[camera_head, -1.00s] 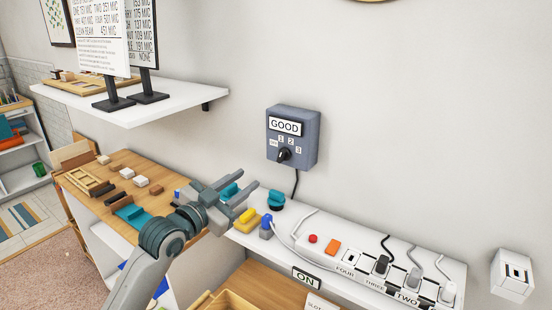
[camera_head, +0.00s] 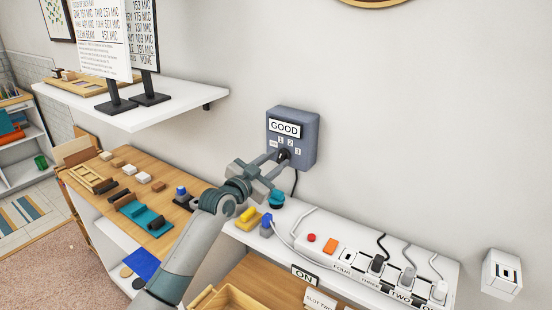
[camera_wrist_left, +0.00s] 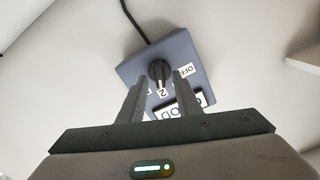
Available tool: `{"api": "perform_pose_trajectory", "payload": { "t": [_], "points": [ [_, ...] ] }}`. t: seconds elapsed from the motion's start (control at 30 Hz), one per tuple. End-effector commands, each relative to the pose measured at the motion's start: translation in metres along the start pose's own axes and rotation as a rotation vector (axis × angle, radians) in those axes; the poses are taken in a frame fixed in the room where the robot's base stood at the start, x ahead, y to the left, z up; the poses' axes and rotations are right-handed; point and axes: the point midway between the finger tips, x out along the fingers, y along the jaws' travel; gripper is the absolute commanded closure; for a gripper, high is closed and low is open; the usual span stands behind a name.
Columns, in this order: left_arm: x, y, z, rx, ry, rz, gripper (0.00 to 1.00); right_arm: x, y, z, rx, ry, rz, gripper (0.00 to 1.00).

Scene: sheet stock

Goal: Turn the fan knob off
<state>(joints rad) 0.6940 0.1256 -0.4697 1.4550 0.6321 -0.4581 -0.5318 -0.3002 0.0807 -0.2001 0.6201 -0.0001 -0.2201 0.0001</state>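The fan control is a blue-grey box (camera_head: 292,136) on the wall with a "GOOD" plate and marks OFF, 1, 2 and 3. Its black knob (camera_head: 284,154) sits low on the front, partly hidden by my left gripper (camera_head: 277,163) in the head view. In the left wrist view the knob (camera_wrist_left: 158,70) stands between the spread fingertips of my left gripper (camera_wrist_left: 157,80), with a gap on both sides. The OFF mark (camera_wrist_left: 184,71) is beside the right finger. The knob's pointer seems turned toward the 2, but this is not certain. My right gripper is out of view.
A white ledge with a power strip (camera_head: 395,278) and cords runs below the box. Yellow and blue pieces (camera_head: 250,216) lie near my forearm. A white shelf (camera_head: 135,105) with signs juts out at left.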

Motion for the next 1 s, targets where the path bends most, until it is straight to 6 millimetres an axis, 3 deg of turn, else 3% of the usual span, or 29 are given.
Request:
{"api": "perform_pose_trajectory", "payload": {
  "t": [0.43,0.57,0.6,1.0],
  "points": [
    [0.0067,0.0005,0.0000,0.000,0.000,0.001,0.69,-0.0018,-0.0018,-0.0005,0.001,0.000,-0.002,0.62],
    [0.0066,0.0004,0.0000,0.000,0.000,0.000,0.97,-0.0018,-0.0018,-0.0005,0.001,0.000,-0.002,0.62],
    [0.0066,0.0004,0.0000,0.000,0.000,0.000,1.00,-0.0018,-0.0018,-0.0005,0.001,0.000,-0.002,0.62],
    [0.0065,0.0005,0.0001,-0.033,0.000,0.001,1.00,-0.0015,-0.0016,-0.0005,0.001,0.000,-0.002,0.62]
  ]
}}
